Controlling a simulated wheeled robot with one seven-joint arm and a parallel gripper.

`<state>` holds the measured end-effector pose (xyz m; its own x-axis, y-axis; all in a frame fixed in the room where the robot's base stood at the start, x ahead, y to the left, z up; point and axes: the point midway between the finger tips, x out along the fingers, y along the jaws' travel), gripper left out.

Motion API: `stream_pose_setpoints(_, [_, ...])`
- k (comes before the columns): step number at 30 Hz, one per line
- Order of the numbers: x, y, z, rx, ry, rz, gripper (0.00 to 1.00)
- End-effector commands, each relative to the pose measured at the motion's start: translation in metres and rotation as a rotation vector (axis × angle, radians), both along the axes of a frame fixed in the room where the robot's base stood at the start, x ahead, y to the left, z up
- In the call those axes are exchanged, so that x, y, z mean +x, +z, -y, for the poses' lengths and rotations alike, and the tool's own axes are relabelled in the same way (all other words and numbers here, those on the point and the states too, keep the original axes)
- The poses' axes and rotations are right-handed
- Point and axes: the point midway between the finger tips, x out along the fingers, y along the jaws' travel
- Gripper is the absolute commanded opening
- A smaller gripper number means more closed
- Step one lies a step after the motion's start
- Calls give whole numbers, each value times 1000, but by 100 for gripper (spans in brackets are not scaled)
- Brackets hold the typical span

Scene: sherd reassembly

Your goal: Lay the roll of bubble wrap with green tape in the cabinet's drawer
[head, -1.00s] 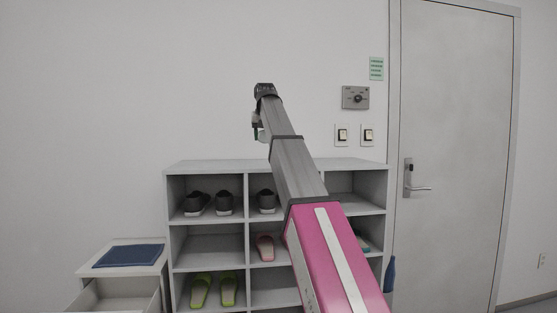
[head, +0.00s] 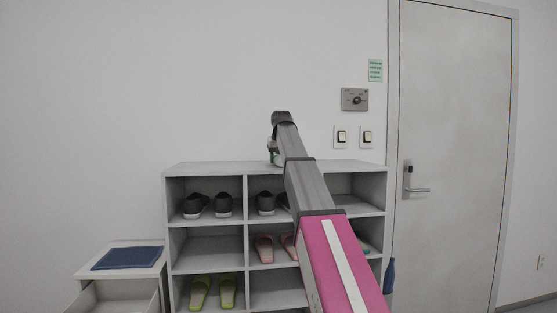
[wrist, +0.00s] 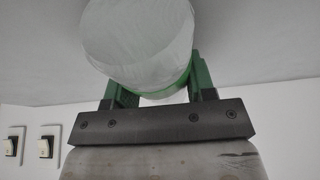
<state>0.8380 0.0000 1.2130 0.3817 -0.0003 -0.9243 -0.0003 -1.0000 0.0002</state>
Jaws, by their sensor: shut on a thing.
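The roll of bubble wrap (wrist: 140,38) is whitish and round, with a band of green tape (wrist: 165,88) near its lower end in the wrist view. My gripper (wrist: 157,82) is shut on it, with a green finger on each side. In the head view the end of my arm is above the shoe shelf, and a small pale and green part of the roll (head: 274,157) shows beside it. The cabinet's drawer (head: 118,297) is pulled open at the lower left, well to the left of and below my gripper. The part of its inside that I see looks empty.
A blue folded cloth (head: 128,258) lies on the cabinet top (head: 88,266). The grey shoe shelf (head: 205,168) stands right of the cabinet, with several shoes and slippers in its compartments. A closed door (head: 455,150) is at the right. The wall above the cabinet is clear.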

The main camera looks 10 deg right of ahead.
Motion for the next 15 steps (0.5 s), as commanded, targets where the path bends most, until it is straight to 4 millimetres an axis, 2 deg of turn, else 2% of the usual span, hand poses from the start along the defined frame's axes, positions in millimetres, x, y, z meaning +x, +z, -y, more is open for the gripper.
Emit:
stream_pose_setpoints(9, [0, -2, 0, 0, 0, 0, 24])
stream_pose_setpoints(10, [0, -2, 0, 0, 0, 0, 57])
stream_pose_setpoints(12, [0, -2, 0, 0, 0, 0, 76])
stream_pose_setpoints(15, [0, -2, 0, 0, 0, 0, 76])
